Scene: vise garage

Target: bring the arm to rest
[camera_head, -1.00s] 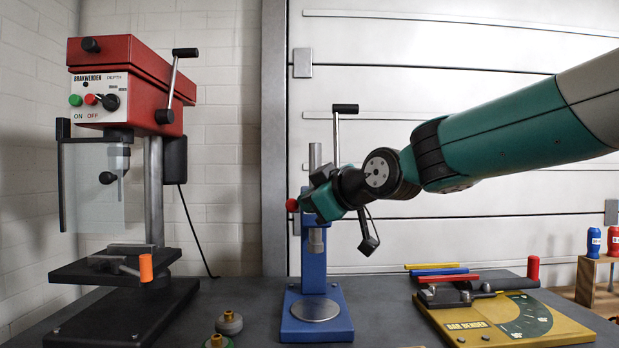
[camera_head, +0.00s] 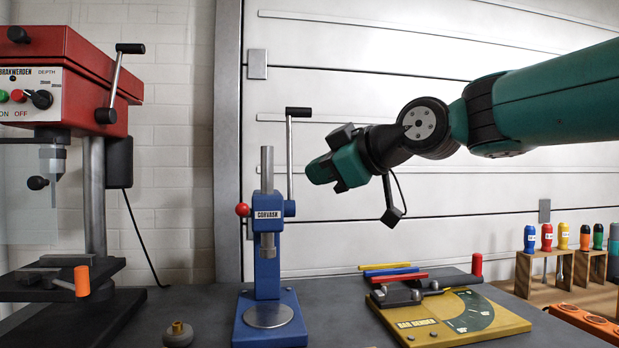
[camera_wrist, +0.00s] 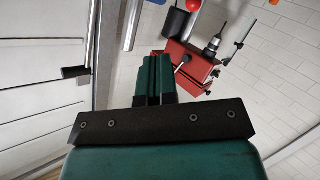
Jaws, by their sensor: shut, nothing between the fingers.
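My gripper (camera_head: 320,171) is dark green and black and hangs in the air at the end of my green arm, which reaches in from the right. It is just right of the upper part of the blue arbor press (camera_head: 267,280), with a small gap to the press lever in the picture. In the wrist view the two green fingers (camera_wrist: 156,66) lie together, shut with nothing between them. The press's red knob (camera_head: 242,210) is in plain view left of its head.
A red drill press (camera_head: 60,85) stands at the left. A grey knob-like part (camera_head: 178,335) lies on the bench before it. A yellow bar bender (camera_head: 450,320) with coloured rods (camera_head: 395,273) sits on the right.

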